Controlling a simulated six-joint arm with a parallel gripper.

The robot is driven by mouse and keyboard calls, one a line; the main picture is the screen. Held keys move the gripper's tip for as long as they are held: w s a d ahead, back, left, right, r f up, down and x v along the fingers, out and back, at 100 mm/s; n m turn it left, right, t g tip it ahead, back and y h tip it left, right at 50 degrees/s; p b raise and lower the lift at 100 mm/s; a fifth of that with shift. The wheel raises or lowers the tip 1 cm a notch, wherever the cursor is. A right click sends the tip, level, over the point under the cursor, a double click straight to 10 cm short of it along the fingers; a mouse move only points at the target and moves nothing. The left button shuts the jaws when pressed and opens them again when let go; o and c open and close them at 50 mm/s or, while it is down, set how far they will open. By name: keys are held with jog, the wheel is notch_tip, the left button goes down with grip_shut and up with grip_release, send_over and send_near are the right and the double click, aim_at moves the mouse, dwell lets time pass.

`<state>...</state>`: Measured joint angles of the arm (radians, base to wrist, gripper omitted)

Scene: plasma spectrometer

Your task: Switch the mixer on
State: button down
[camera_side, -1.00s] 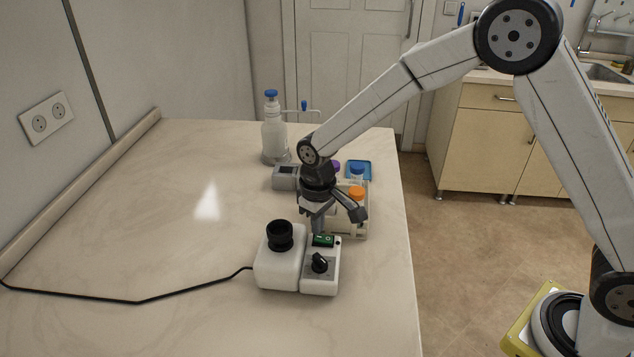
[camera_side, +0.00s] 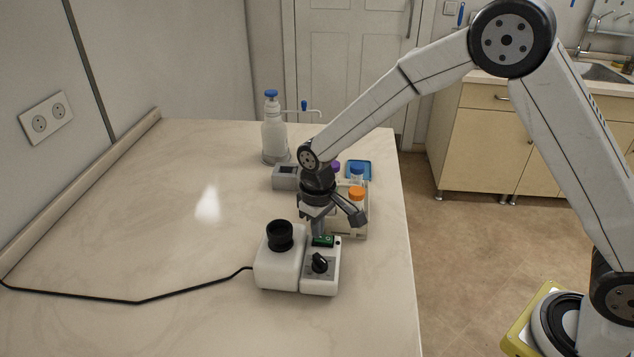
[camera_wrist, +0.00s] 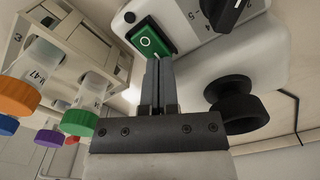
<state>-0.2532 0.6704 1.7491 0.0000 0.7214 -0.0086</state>
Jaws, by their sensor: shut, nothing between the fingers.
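The mixer (camera_side: 279,268) is a white box with a black cup-like head, joined to a control panel (camera_side: 320,284) with a black knob. A green rocker switch (camera_side: 323,241) sits on the panel, and its face with a white circle mark shows in the wrist view (camera_wrist: 151,38). My gripper (camera_side: 318,233) is shut and empty, pointing down at the switch. In the wrist view the closed fingertips (camera_wrist: 158,62) are at the lower edge of the switch. I cannot tell whether they touch it.
A rack (camera_side: 361,233) with capped tubes stands close behind the panel, beside my gripper. A grey device (camera_side: 286,177), a bottle (camera_side: 274,138) and a blue tray (camera_side: 360,167) stand farther back. The mixer's black cable (camera_side: 140,301) runs left. The table's left side is clear.

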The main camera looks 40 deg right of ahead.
jog(key=shift+f, duration=0.4)
jog(key=shift+r, duration=3.55)
jog(key=s+d+m+t, duration=0.1)
jog(key=s+d, duration=0.5)
jog(key=s, duration=0.2)
jog(key=s+d+m+t, duration=0.1)
jog(key=s+d+m, duration=0.1)
jog(key=s+d, duration=0.3)
jog(key=s, duration=0.4)
jog(key=shift+d+f+t, duration=0.25)
jog(key=shift+d+t, duration=0.05)
jog(key=shift+d, duration=0.05)
